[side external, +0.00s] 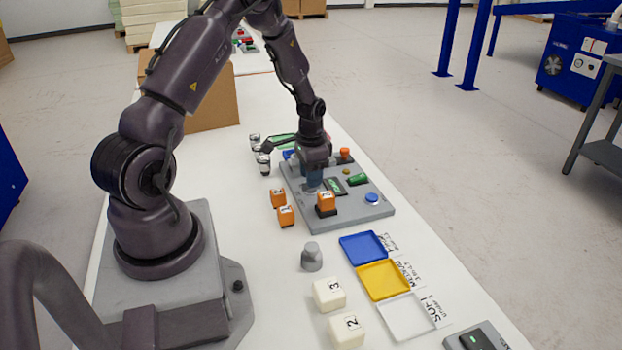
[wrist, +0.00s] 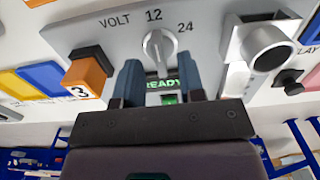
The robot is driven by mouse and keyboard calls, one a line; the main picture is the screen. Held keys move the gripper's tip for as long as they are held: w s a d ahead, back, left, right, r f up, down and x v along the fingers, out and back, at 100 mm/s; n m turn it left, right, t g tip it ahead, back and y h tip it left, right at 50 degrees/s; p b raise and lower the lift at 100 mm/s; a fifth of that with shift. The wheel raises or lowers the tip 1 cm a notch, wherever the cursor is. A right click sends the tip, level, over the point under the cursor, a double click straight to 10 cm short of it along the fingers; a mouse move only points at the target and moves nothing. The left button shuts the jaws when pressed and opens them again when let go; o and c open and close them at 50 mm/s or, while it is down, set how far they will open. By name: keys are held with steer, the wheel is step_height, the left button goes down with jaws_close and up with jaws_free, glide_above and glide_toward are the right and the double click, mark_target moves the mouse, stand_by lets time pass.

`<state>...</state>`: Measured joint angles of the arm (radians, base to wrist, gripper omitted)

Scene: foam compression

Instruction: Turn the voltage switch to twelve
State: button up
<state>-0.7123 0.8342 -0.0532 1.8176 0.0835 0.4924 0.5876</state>
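The voltage switch (wrist: 160,46) is a light grey round knob with a raised grip bar on a grey panel (wrist: 205,40). It shows in the wrist view below the printed marks VOLT, 12 and 24. Its bar stands close to upright in that view, near the 12; I cannot tell its exact setting. My gripper (wrist: 160,62) is open, with one blue-grey finger on each side of the knob's lower part and a gap visible. In the side view my gripper (side external: 313,182) points down over the panel (side external: 375,212) and hides the knob.
A green READY display (wrist: 162,84) lies below the knob. An orange block marked 3 (wrist: 88,75) sits left of it, and a silver cylinder fixture (wrist: 268,47) right. Blue (side external: 363,247), yellow (side external: 383,279) and white (side external: 407,316) trays and a grey weight (side external: 311,257) stand nearer the camera.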

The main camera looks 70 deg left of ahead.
step_height(320, 180, up, 11)
steer(key=shift+r, duration=0.15)
stand_by(0.4)
steer(key=s+d+r+t, duration=0.2)
steer(key=s+d+r, duration=0.4)
steer(key=d+r, duration=0.3)
steer(key=s+d+r+t, duration=0.3)
steer(key=s+d+r, duration=0.3)
steer(key=d+r, duration=0.4)
steer(key=d, duration=0.6)
steer(key=shift+t, duration=0.3)
steer(key=shift+s+d, duration=0.1)
